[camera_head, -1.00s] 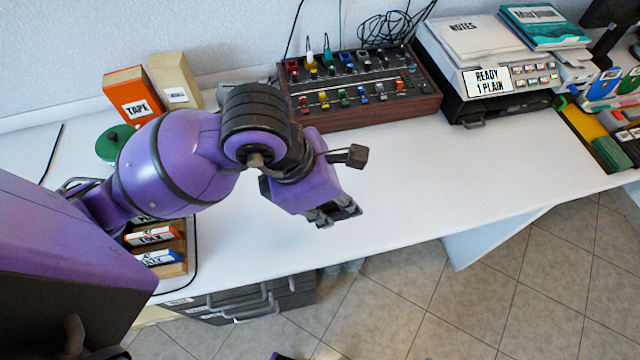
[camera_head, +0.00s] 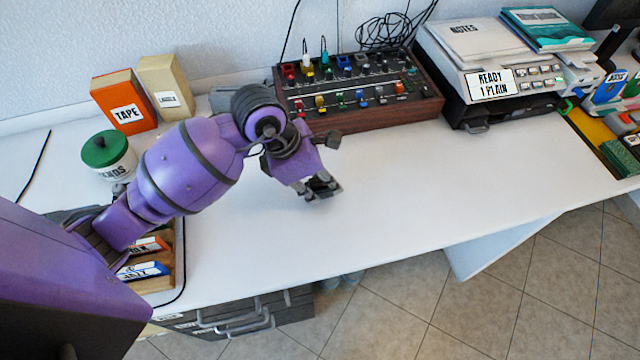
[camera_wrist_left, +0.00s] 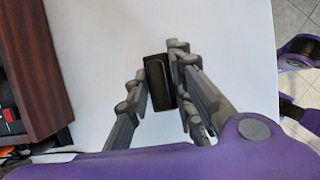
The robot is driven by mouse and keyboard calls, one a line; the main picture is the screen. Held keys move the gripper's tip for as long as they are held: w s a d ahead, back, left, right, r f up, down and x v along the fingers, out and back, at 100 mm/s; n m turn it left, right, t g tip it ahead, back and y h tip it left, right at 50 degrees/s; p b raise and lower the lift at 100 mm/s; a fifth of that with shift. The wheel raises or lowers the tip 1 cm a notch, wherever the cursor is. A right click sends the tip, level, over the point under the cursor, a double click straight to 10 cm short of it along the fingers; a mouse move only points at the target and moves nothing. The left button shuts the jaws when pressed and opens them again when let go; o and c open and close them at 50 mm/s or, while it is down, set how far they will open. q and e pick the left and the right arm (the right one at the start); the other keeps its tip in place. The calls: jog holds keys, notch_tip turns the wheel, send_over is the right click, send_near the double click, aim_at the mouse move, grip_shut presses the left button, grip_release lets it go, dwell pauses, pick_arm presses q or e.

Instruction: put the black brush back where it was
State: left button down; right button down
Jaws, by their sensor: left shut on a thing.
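My left gripper (camera_head: 322,187) is over the white desk, in front of the mixer. In the left wrist view the gripper (camera_wrist_left: 160,88) is shut on the black brush (camera_wrist_left: 157,82), a small dark block between its fingers. The brush's lower part is hidden by the fingers and wrist. In the head view I cannot make the brush out apart from the dark fingers. My right gripper is not clearly seen.
The brown-sided mixer (camera_head: 358,112) stands behind the gripper. A printer (camera_head: 497,86) is at the back right. An orange tape box (camera_head: 124,104), a beige box (camera_head: 166,88) and a green-lidded jar (camera_head: 108,156) stand at left. The desk's middle (camera_head: 400,190) is clear.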

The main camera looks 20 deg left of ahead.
pick_arm(q)
jog(key=shift+f, duration=0.8)
jog(key=c, duration=1.5)
grip_release()
jog(key=shift+c, duration=0.2)
pick_arm(e)
jog(key=shift+w+a, duration=0.15)
jog(key=shift+w, duration=0.4)
jog(key=shift+s, duration=0.1)
